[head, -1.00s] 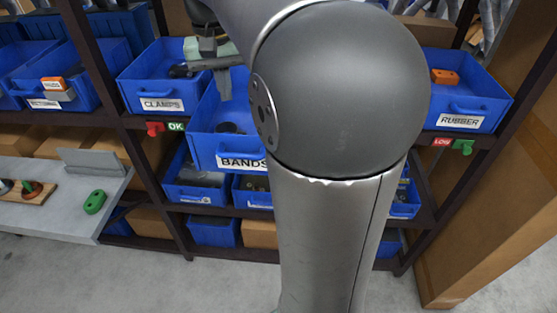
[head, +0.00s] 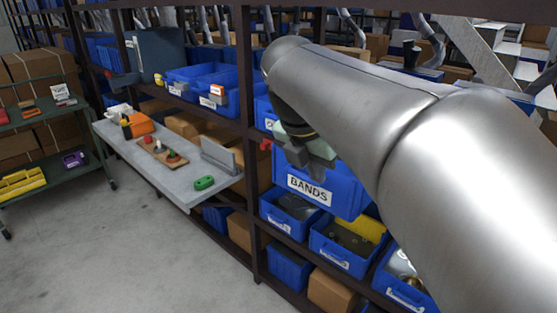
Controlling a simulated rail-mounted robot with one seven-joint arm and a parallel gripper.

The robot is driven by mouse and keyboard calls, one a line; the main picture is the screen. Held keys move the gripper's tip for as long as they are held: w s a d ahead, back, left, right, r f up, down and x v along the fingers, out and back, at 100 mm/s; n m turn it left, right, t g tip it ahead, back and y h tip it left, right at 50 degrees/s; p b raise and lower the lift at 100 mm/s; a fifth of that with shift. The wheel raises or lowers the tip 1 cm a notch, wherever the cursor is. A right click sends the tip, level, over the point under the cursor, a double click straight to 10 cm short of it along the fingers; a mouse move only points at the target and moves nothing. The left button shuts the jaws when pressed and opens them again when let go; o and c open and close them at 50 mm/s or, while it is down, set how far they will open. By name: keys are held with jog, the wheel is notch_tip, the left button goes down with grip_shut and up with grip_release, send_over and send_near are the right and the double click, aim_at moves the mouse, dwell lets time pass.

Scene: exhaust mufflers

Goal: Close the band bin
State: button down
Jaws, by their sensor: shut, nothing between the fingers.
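The band bin (head: 345,200) is a blue bin with a white BANDS label (head: 309,189). It sticks out of the shelf, in front of the neighbouring bins, in the middle of the head view. My gripper (head: 316,170) is shut and empty, at the top of the bin's front wall, just above the label. I cannot tell whether it touches the wall. My gripper and arm hide most of the bin's opening, so its contents are not visible.
Lower blue bins (head: 345,245) sit on the shelf below. A dark shelf post (head: 250,150) stands to the left. A grey bench (head: 170,185) with a green part (head: 204,183) lies left of it. The floor (head: 130,260) at lower left is clear.

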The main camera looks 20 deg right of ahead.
aim_at(334, 189)
jog(key=w+d+f, duration=0.1)
jog(key=f, duration=0.2)
jog(key=w+d+f, duration=0.1)
jog(key=d+f, duration=0.1)
jog(key=w+d+f, duration=0.1)
jog(key=d+f, duration=0.1)
jog(key=f, duration=0.1)
jog(key=shift+w+d+f, duration=0.2)
jog(key=shift+w+f, duration=0.05)
jog(key=shift+f, duration=0.05)
jog(key=shift+w+d, duration=0.3)
jog(key=shift+d, duration=0.2)
jog(key=shift+p, duration=0.3)
